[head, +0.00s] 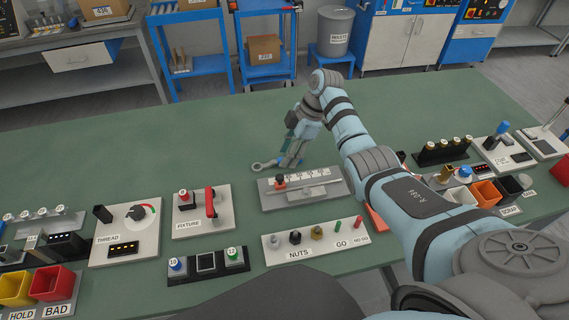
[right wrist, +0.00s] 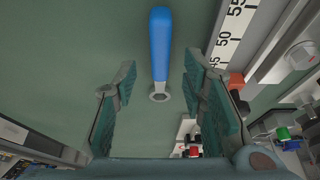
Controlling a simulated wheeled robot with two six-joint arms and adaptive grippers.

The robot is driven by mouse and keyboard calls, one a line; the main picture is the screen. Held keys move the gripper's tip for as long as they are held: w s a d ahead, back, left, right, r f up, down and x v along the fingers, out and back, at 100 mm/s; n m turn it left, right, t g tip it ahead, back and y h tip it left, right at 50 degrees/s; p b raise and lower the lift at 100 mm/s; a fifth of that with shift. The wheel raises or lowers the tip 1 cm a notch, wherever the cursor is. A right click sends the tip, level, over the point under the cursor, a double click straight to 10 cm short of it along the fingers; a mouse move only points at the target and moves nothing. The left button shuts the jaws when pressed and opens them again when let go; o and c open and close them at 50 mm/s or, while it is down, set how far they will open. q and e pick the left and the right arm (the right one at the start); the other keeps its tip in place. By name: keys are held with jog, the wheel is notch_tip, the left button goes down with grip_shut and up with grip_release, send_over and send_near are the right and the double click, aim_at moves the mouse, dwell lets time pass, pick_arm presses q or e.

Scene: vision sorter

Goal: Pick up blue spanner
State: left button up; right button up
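The blue spanner (right wrist: 160,45) lies on the green bench top, its blue handle pointing away in the right wrist view and its grey ring end (right wrist: 159,92) nearest me. Gaps show between both fingers and the spanner. My left gripper is not in view.
A gauge with a ruler scale (head: 312,192) stands close by the spanner. A nuts and go/no-go panel (head: 325,242) and fixture panel (head: 200,222) are nearer me. The bench (head: 160,130) behind and left of the spanner is clear.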

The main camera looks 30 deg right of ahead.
jog(key=shift+a+f, duration=0.25)
jog(key=shift+f, duration=0.25)
jog(key=shift+f, duration=0.15)
grip_shut()
